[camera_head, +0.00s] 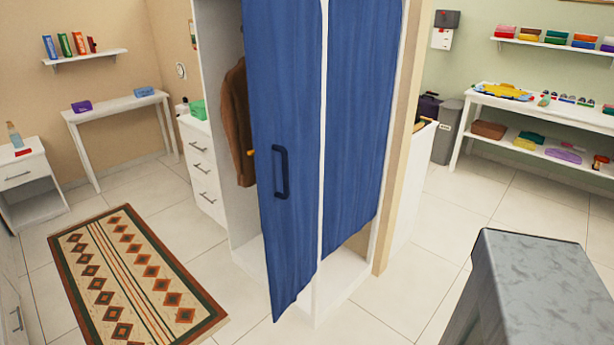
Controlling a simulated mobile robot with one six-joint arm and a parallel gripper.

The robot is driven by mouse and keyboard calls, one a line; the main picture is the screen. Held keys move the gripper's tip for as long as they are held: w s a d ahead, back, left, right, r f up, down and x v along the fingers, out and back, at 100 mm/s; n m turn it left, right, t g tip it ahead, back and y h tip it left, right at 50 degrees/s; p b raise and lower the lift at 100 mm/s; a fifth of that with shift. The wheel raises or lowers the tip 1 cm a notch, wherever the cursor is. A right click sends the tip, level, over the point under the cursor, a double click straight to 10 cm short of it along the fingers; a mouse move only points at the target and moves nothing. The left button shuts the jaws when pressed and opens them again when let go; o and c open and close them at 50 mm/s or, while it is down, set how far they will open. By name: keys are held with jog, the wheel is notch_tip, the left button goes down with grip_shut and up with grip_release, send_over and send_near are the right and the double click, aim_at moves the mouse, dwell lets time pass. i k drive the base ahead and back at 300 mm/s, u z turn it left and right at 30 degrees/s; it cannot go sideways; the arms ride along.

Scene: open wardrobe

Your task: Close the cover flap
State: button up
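The cover flap appears to be the blue left door (290,70) of the white wardrobe (219,110). It stands ajar, swung outward, with its free left edge toward me and its right edge at the white centre post. A dark blue bar handle (281,172) is mounted upright on its face. Through the opening at left a brown jacket (236,125) hangs inside. A second blue panel (355,110) lies flat over the right side, with an open gap below it. The top of the wardrobe is out of frame. My gripper is not in view, and nothing visible touches the handle.
A patterned rug (135,280) lies on the tiled floor at lower left. A grey marbled-top block (540,285) fills the lower right. White drawers (203,170) stand left of the wardrobe. Shelving with coloured items (475,133) stands back right. Floor before the door is clear.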

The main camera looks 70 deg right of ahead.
aim_at(283, 38)
jog(key=z, duration=4.85)
jog(key=i, duration=0.15)
jog(key=u, duration=3.25)
jog(key=i, duration=0.2)
jog(key=z, duration=0.65)
jog(key=k, duration=0.45)
jog(key=z, duration=0.15)
